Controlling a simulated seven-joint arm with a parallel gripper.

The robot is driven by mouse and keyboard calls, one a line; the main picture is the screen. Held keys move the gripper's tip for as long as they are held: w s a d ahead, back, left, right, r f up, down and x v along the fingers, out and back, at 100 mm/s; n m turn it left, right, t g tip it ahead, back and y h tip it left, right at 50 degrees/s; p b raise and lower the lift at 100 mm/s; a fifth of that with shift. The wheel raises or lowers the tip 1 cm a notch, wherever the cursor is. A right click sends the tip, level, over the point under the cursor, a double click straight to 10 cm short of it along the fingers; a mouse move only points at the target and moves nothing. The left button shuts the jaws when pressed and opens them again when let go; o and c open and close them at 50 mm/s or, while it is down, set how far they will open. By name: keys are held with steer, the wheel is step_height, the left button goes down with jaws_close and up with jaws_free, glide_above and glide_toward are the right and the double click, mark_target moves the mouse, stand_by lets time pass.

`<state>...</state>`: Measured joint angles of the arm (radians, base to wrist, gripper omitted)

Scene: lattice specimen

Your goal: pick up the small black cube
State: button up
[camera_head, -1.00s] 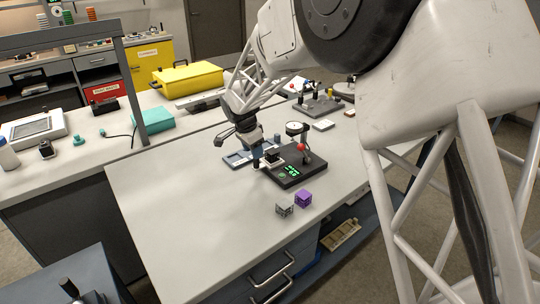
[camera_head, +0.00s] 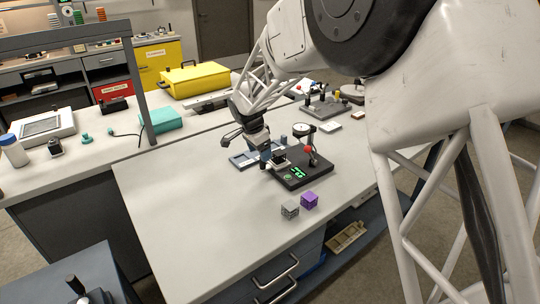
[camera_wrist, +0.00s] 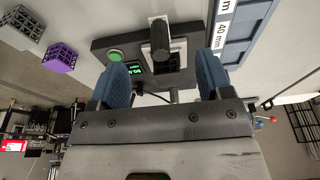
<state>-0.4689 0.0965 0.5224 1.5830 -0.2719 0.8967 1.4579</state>
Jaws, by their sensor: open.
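The small black cube, a dark lattice block (camera_head: 279,159), sits on the black test device (camera_head: 303,177) in the head view. In the wrist view the dark lattice (camera_wrist: 177,57) shows between my fingers, partly hidden by a dark upright cylinder (camera_wrist: 160,38). My gripper (camera_head: 269,159) is low beside the cube's left side in the head view. In the wrist view my gripper (camera_wrist: 163,72) has its two blue fingers wide apart with nothing clamped between them. Whether a finger touches the cube cannot be told.
A grey lattice cube (camera_head: 290,210) and a purple one (camera_head: 309,200) stand in front of the device. A dial gauge (camera_head: 304,128) and a red knob (camera_head: 309,149) rise from it. The bench's front left is clear.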

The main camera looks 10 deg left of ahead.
mark_target(277, 153)
steer(key=shift+w+d+r+g+y, duration=0.35)
steer(key=shift+w+d+r, duration=0.1)
steer(key=shift+w+d, duration=0.45)
steer(key=shift+w+d+r+g+y, duration=0.3)
steer(key=shift+w+d+r, duration=0.15)
steer(key=shift+w+d, duration=0.45)
steer(key=shift+w+d+r+g+y, duration=0.25)
steer(key=shift+w+d+r+y, duration=0.15)
steer(key=shift+w+d, duration=0.5)
steer(key=shift+s, duration=0.1)
steer(key=shift+f, duration=1.25)
steer(key=shift+f, duration=0.1)
steer(key=shift+d+f, duration=0.1)
steer(key=shift+f, duration=2.45)
